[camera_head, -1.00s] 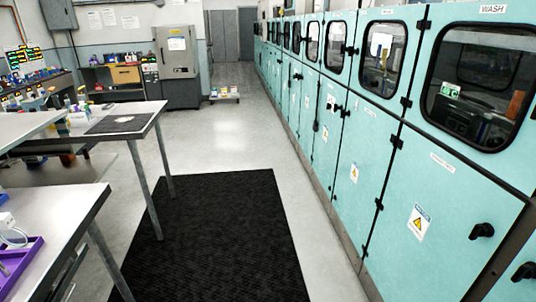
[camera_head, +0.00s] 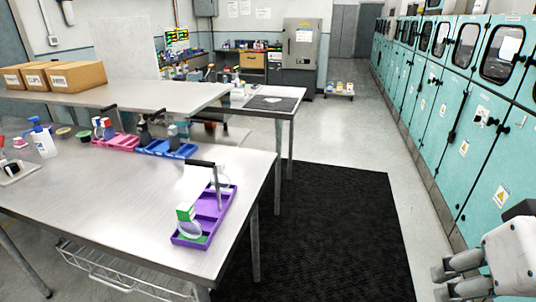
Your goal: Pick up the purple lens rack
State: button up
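The purple lens rack (camera_head: 212,207) lies near the right front corner of the steel table. It is a shallow tray with a dark upright handle (camera_head: 201,163). A white and green item (camera_head: 186,212) and clear rounded items sit in it. My gripper (camera_head: 441,282) is at the lower right edge of the picture, over the floor. It is far to the right of the rack and touches nothing. Its two light grey fingers are apart, with nothing seen between them.
A blue rack (camera_head: 168,149) and a pink rack (camera_head: 117,142) stand farther back on the steel table (camera_head: 110,200). Cardboard boxes (camera_head: 75,76) sit on a raised shelf. A black mat (camera_head: 335,230) covers free floor between the table and the teal cabinets (camera_head: 432,125).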

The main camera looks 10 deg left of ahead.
aim_at(211, 205)
jog(key=u, duration=1.05)
jog(key=i+l+z, duration=0.5)
jog(key=i+l, duration=0.35)
